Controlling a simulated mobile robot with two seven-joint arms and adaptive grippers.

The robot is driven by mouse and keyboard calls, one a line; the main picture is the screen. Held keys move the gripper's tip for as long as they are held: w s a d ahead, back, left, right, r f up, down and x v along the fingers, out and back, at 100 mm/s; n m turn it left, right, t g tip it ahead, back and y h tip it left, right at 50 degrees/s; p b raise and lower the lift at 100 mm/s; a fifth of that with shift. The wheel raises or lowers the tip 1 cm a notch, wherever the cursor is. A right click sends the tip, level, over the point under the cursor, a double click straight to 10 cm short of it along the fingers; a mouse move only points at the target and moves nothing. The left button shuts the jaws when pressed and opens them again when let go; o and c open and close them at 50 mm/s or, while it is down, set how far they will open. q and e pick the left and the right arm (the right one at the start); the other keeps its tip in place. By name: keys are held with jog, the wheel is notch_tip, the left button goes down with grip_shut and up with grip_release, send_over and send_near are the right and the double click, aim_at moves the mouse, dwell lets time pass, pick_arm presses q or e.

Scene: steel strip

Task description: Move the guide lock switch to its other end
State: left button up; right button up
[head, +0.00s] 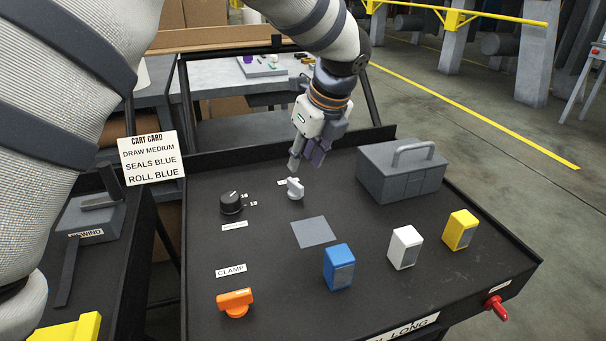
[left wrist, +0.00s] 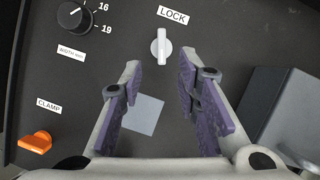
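The guide lock switch is a light grey knob (head: 295,188) on the dark panel, beside a small label. In the left wrist view the switch (left wrist: 161,47) stands under the label LOCK (left wrist: 173,14), its bar pointing roughly up and down the picture. My left gripper (head: 305,165) is above the panel, just behind the switch in the head view. Its purple-padded fingers (left wrist: 158,85) are apart with nothing between them, and the switch shows beyond the fingertips, not touched. My right gripper is not in view.
A black dial (head: 232,203) sits left of the switch, an orange CLAMP knob (head: 235,302) nearer. A grey handled box (head: 402,170) stands right. Blue (head: 339,267), white (head: 405,247) and yellow (head: 460,230) blocks line the front. A flat grey square (head: 314,232) lies mid-panel.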

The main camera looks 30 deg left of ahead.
aim_at(296, 183)
pick_arm(q)
jog(key=x, duration=0.8)
jog(key=shift+w+f, duration=0.1)
jog(key=shift+f, duration=0.15)
grip_shut()
